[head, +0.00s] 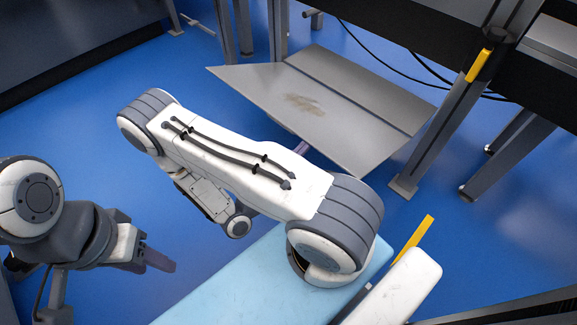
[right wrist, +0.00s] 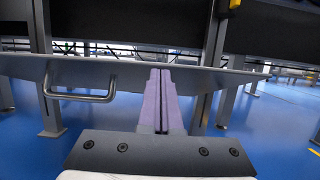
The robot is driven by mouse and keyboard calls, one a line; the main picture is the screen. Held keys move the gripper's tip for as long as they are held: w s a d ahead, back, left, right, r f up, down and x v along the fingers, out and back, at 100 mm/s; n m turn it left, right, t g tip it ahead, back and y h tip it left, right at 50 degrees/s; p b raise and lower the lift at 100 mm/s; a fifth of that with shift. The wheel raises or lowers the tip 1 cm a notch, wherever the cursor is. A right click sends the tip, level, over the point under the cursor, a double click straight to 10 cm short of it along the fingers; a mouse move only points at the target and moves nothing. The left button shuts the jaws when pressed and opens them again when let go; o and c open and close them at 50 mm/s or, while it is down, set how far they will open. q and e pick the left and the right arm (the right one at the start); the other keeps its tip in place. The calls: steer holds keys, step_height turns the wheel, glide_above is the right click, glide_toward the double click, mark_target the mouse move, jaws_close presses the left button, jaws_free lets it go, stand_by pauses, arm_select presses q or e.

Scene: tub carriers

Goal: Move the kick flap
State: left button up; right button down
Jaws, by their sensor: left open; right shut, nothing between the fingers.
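The kick flap (head: 345,85) is a broad grey metal plate with a bend line and a brown scuff mark, low between the legs of a dark frame. In the right wrist view the flap (right wrist: 225,78) is seen nearly edge-on, with a bar handle (right wrist: 82,98) at its left. My right gripper (right wrist: 160,72) is shut and empty, its purple fingertips overlapping the flap's middle in the picture; I cannot tell whether they touch it. In the head view my right arm hides most of that gripper. My left gripper (head: 160,260) is open, low at the left, away from the flap.
A grey post (head: 445,125) with a yellow marker (head: 478,66) stands right of the flap. Other legs stand behind it and further right, and black cables (head: 385,52) hang behind. The blue floor (head: 75,125) is clear at the left.

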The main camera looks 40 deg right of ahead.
steer(key=a+f+p, duration=0.1)
steer(key=a+f, duration=0.6)
steer(key=a, duration=0.3)
steer(key=shift+s+a+p, duration=0.35)
steer(key=shift+s+a, duration=0.05)
steer(key=shift+s, duration=0.05)
